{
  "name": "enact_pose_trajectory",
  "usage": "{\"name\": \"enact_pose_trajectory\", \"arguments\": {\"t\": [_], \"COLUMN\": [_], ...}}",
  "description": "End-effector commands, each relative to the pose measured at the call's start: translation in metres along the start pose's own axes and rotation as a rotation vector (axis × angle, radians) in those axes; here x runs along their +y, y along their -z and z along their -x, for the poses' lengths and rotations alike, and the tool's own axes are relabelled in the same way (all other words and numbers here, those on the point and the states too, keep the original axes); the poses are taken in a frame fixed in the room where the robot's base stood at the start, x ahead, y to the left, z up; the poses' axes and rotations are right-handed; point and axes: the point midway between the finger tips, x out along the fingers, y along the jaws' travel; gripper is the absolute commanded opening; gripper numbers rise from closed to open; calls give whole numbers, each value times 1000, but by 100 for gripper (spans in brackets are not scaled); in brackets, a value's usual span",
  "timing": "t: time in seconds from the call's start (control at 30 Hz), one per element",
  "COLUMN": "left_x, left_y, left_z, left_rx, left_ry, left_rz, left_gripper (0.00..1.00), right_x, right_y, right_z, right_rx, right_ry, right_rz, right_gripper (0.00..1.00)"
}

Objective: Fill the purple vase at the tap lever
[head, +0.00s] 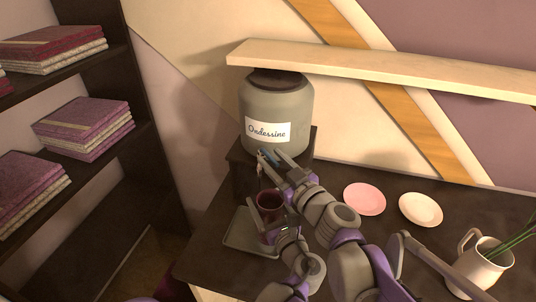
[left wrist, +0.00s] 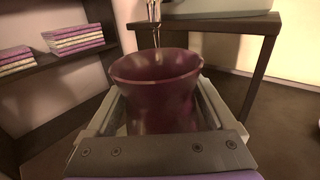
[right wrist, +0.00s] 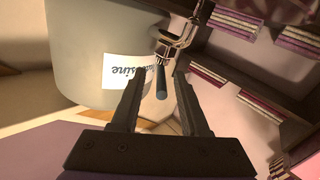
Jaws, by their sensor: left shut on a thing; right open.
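The dark purple vase (head: 270,199) is upright below the tap at the grey urn (head: 277,103). My left gripper (head: 265,214) is shut around it; the left wrist view shows the vase (left wrist: 157,92) between the fingers, its open mouth under the metal spout (left wrist: 154,10). A thin clear streak, like water, runs from the spout toward the mouth. Contact with the lever cannot be told. The metal tap (right wrist: 178,38) is just beyond.
The urn stands on a raised dark stand (head: 240,157) under a pale shelf (head: 380,70). A grey-green tray (head: 238,237) lies below the vase. Pink (head: 364,199) and cream (head: 421,210) plates and a white jug with stems (head: 482,268) are to the right. A bookshelf is left.

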Motion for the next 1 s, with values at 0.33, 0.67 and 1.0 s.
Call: {"name": "enact_pose_trajectory", "arguments": {"t": [0.33, 0.67, 1.0], "left_x": [0, 0, 0], "left_y": [0, 0, 0], "left_z": [0, 0, 0], "left_rx": [-1, -1, -1], "left_ry": [0, 0, 0], "left_rz": [-1, 0, 0], "left_gripper": [0, 0, 0], "right_x": [2, 1, 4], "right_y": [0, 0, 5], "right_z": [69, 89, 84], "right_rx": [-1, 0, -4], "right_ry": [-4, -1, 12], "right_rz": [0, -1, -13], "right_gripper": [45, 45, 18]}}
